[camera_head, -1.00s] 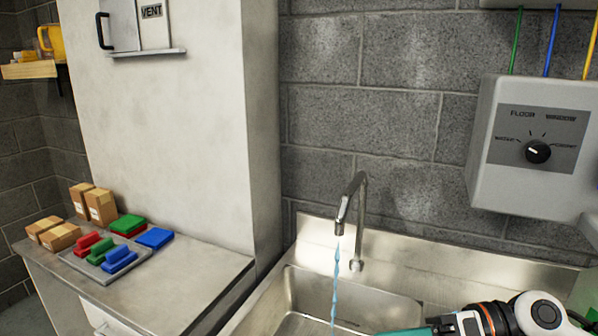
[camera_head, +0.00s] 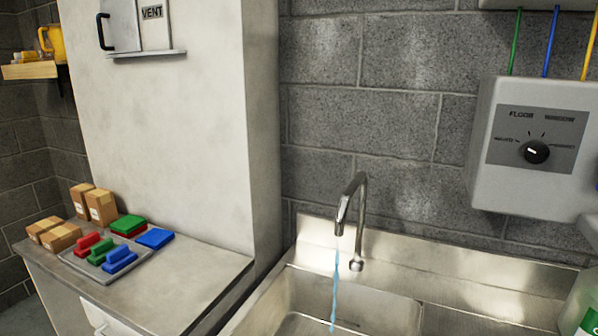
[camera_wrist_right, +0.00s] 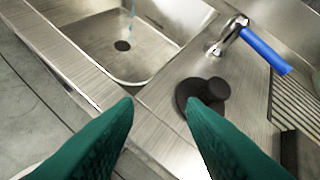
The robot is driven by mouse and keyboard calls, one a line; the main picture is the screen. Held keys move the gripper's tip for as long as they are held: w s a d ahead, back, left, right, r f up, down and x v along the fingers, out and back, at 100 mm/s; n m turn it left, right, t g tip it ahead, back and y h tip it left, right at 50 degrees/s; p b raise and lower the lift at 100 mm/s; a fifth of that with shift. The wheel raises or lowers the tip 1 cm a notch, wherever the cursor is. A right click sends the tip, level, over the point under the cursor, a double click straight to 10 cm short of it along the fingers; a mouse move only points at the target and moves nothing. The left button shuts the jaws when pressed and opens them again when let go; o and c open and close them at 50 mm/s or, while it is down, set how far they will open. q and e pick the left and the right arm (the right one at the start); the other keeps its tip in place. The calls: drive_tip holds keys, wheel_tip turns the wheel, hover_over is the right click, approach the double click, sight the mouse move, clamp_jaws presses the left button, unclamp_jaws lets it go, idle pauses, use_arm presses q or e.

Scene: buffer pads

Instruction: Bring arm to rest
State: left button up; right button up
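My right gripper (camera_wrist_right: 160,103) shows in the right wrist view as two teal fingers with a wide gap between them. It is open and nothing is held between the fingertips. It is over the front edge of the metal sink counter (camera_wrist_right: 150,125). Neither gripper and no part of my arms shows in the head view. My left gripper is in neither view.
A running tap (camera_head: 352,205) drops water into the sink basin (camera_head: 300,292). A black round object (camera_wrist_right: 212,88) and a blue-handled metal fixture (camera_wrist_right: 262,48) are beyond my right fingers. A bottle (camera_head: 580,305) stands at right. Coloured pads (camera_head: 120,259) and boxes (camera_head: 100,205) sit at left.

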drive_tip(key=s+a+f+m+g+y, duration=0.1)
drive_tip(key=s+f+g, duration=0.2)
drive_tip(key=s, duration=0.2)
drive_tip(key=s+a+f+m+g, duration=0.1)
drive_tip(key=s+f+g, duration=0.2)
drive_tip(key=s, duration=0.3)
wheel_tip(320, 180, down, 30)
drive_tip(key=b, duration=0.5)
drive_tip(key=s+d+f+g+b, duration=0.2)
drive_tip(key=s+d+f+b, duration=0.1)
drive_tip(key=s+f, duration=1.4)
wheel_tip(320, 180, down, 3)
drive_tip(key=shift+s+r+n, duration=0.2)
drive_tip(key=shift+n, duration=0.2)
